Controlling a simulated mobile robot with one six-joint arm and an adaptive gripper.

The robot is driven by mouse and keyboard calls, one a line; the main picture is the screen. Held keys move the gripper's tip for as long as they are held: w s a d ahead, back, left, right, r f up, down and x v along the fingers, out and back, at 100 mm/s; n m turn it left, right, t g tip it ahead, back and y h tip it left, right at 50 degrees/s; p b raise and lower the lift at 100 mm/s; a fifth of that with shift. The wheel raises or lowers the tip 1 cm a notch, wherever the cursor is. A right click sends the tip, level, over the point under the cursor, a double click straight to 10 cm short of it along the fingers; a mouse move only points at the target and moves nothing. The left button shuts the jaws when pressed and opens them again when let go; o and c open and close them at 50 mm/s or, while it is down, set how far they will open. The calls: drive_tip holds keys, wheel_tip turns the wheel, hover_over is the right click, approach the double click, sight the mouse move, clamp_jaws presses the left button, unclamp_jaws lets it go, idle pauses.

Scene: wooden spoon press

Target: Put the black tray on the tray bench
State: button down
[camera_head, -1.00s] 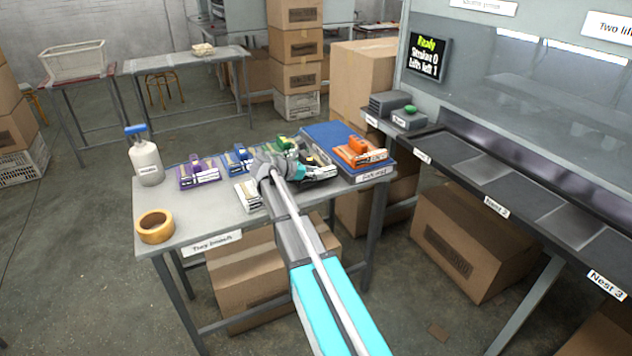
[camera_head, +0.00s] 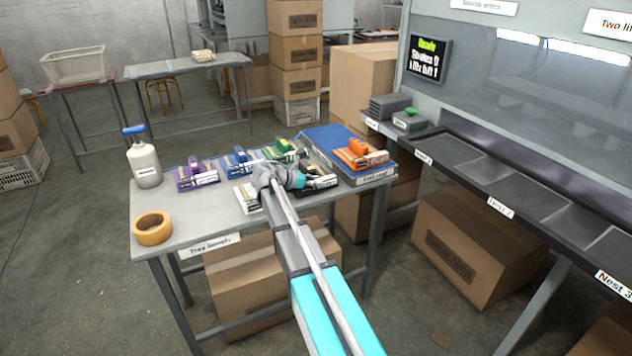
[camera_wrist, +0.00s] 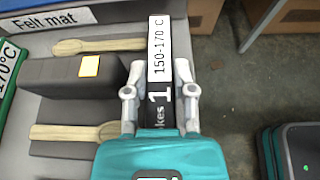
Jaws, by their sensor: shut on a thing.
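The black tray (camera_head: 320,186) is at the right part of the tray bench (camera_head: 190,222), in front of the green tray (camera_head: 284,150) and left of the felt mat. My gripper (camera_head: 287,180) is shut on its end; my arm and gripper hide part of it in the head view. In the wrist view my gripper (camera_wrist: 160,98) has its fingers on both sides of the tray's labelled end. There the black tray (camera_wrist: 75,85) shows a dark block with a yellow square and two wooden spoons. I cannot tell whether its underside touches the bench.
Purple (camera_head: 196,176) and blue (camera_head: 238,162) trays stand along the bench's back. An orange tray (camera_head: 360,153) is on the blue felt mat (camera_head: 322,140). A tape roll (camera_head: 153,229) and a bottle (camera_head: 146,164) stand at left.

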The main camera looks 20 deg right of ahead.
drive_tip(key=shift+f, duration=0.25)
drive_tip(key=shift+s, duration=0.1)
drive_tip(key=shift+c, duration=2.2)
unclamp_jaws()
drive_tip(key=shift+r+p, duration=0.55)
drive_tip(key=shift+r, duration=0.2)
drive_tip(key=p+v, duration=0.4)
drive_tip(key=v, duration=0.8)
drive_tip(key=shift+f, duration=0.2)
drive_tip(key=shift+f, duration=0.1)
